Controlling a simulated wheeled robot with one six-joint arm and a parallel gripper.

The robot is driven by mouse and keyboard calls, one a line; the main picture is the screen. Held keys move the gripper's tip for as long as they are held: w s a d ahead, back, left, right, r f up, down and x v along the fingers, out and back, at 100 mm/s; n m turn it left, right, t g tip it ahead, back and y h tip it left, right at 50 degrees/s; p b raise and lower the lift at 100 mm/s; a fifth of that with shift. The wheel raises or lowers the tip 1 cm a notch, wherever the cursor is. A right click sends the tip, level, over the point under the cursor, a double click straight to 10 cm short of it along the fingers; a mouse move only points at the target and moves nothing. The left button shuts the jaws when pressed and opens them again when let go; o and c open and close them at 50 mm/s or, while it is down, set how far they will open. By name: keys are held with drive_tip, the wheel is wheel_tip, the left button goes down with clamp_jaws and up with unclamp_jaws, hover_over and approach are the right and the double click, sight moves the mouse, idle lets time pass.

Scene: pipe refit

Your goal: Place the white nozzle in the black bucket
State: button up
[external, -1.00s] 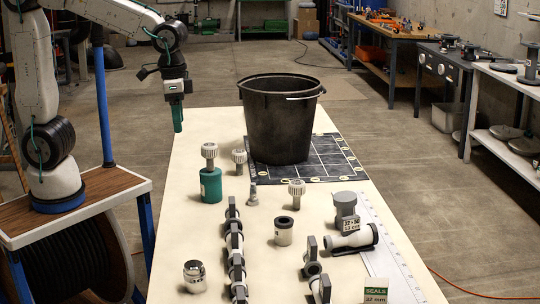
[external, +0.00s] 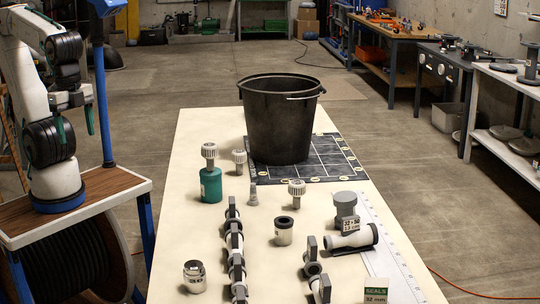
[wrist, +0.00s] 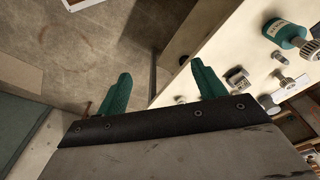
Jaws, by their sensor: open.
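The black bucket (external: 280,120) stands upright on a dark gridded mat at the back of the table. Pale nozzle-like pieces with ribbed heads stand near it: one (external: 239,157) left of the bucket, one (external: 297,188) in front of it, and one (external: 209,151) on top of a teal cylinder. I cannot tell which is the white nozzle. My gripper (external: 75,125) is left of the table, away from all of them. Its teal fingers also show in the wrist view (wrist: 162,88), wide apart with nothing between them.
The pale table (external: 195,135) also holds the teal cylinder (external: 211,186), a dark-and-white pipe row (external: 235,245), a grey fitting (external: 346,210), a white cylinder (external: 350,239) and a green SEALS card (external: 375,292). A blue post (external: 103,105) stands close to my gripper. The table's back left is bare.

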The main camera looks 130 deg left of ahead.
drive_tip(key=w+a+r, duration=0.1)
drive_tip(key=w+a, duration=1)
drive_tip(key=w+a+f, duration=0.1)
drive_tip(key=w+a, duration=0.1)
drive_tip(key=a, duration=0.5)
drive_tip(key=w+a+f, duration=0.2)
drive_tip(key=a, duration=0.6)
drive_tip(key=g, duration=0.1)
hover_over(239, 151)
drive_tip(key=w, duration=0.1)
drive_tip(key=f, duration=0.9)
drive_tip(key=d+f, duration=0.1)
drive_tip(key=f, duration=0.3)
drive_tip(key=shift+f, duration=0.25)
drive_tip(key=shift+s+a+f, duration=0.2)
drive_tip(key=shift+a+f, duration=0.05)
drive_tip(key=shift+f, duration=0.4)
drive_tip(key=shift+s+a+f, duration=0.15)
drive_tip(key=shift+a+f, duration=0.05)
drive_tip(key=shift+f, duration=0.4)
wheel_tip(239, 151, down, 6)
drive_tip(key=shift+s+a+r, duration=0.1)
drive_tip(key=shift+s, duration=0.05)
drive_tip(key=c, duration=1.1)
